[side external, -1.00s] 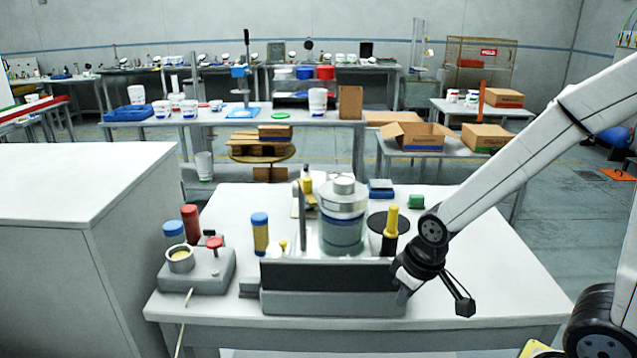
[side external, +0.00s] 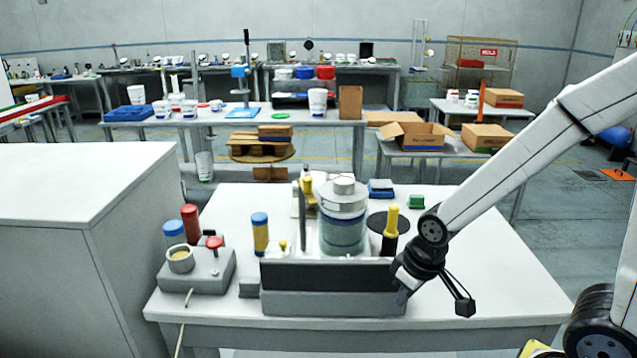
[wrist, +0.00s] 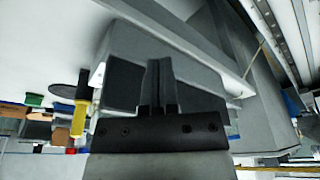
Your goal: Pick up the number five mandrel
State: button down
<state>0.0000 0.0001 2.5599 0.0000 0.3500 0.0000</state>
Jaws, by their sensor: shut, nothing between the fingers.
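None of the posts shows a readable number, so I cannot tell which is the number five mandrel. A black post with a yellow top (side external: 391,230) stands upright behind the right end of the grey label magazine (side external: 330,303). It also shows at the left of the wrist view (wrist: 79,118). A yellow post with a blue cap (side external: 260,234) stands left of the magazine. My gripper (side external: 404,283) is low at the magazine's right end, in front of the yellow-topped post. In the wrist view its narrow fingers (wrist: 158,72) are together and empty. Whether they touch the magazine is unclear.
A clear cylinder with a white lid (side external: 342,225) stands behind the magazine. A grey block (side external: 210,275) at left carries a red knob, with red and blue cylinders by it. A green piece (side external: 416,202) lies farther back. The table's right side is clear.

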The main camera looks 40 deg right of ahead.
grip_release()
notch_tip(320, 180, up, 15)
jog(key=m+g, duration=0.2)
jog(key=m, duration=1.3)
send_over(344, 180)
jog(key=shift+s+a+f, duration=0.2)
jog(key=shift+s+a, duration=0.1)
jog(key=shift+a, duration=0.05)
jog(key=shift+w+d+r+m+g, duration=0.25)
jog(key=shift+w+d+m+g, duration=0.05)
jog(key=shift+d+m, duration=0.3)
jog(key=shift+a+f, duration=0.15)
jog(key=shift+f, duration=3.75)
jog(key=shift+w, duration=0.1)
